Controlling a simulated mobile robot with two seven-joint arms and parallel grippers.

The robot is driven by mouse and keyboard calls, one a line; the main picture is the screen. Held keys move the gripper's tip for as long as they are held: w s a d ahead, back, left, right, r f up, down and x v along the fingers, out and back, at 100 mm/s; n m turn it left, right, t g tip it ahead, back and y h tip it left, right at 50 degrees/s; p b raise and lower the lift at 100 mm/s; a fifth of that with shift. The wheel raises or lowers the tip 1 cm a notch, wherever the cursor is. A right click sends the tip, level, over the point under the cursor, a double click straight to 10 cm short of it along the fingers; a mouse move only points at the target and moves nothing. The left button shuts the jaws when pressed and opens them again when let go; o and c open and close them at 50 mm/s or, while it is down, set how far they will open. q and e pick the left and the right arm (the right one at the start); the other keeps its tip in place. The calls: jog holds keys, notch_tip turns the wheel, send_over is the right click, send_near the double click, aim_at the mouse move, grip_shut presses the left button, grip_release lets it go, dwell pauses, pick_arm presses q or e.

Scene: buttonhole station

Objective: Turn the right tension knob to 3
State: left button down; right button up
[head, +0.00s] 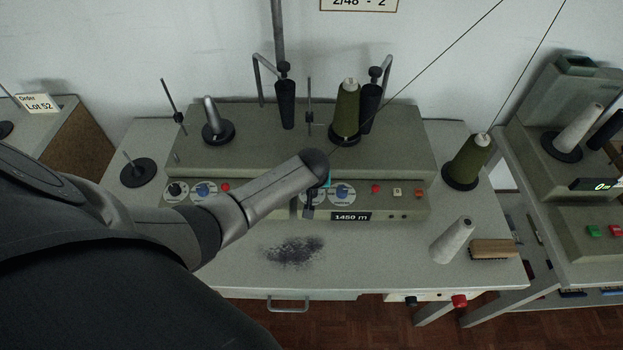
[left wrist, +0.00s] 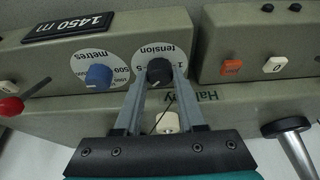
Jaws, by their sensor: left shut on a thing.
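The right tension knob (left wrist: 159,72) is a black knob on a white round dial (left wrist: 161,50), marked "tension", upside down in the left wrist view. My left gripper (left wrist: 160,85) is shut on this knob, a finger on each side. A pale pointer mark shows at the knob's lower edge in that view; the number it points to cannot be read. In the head view my left gripper (head: 309,207) is at the right-hand panel and hides most of the knob. My right gripper is not in view.
A blue metres knob (left wrist: 98,75) sits close beside the tension knob. A "1450 m" display (head: 351,216) and a red knob (head: 375,188) are near. Green cones (head: 345,110) and a white cone (head: 453,241) stand around. A brush (head: 493,249) lies on the table.

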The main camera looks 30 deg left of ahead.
pick_arm(q)
jog(key=shift+d+n+g+y, duration=0.2)
jog(key=shift+n+g+y, duration=0.1)
jog(key=shift+n, duration=0.7)
jog(key=shift+n+p, duration=0.3)
jog(key=shift+n, duration=0.6)
jog(key=shift+w+f+n+g+y, duration=0.1)
jog(key=shift+n+g+y, duration=0.45)
jog(key=shift+n, duration=0.65)
jog(key=shift+n+g+b, duration=0.45)
jog(key=shift+n+b, duration=0.25)
jog(key=shift+n, duration=0.5)
jog(key=shift+a, duration=0.1)
jog(key=c, duration=0.5)
grip_release()
jog(key=shift+w, duration=0.1)
jog(key=shift+r, duration=0.2)
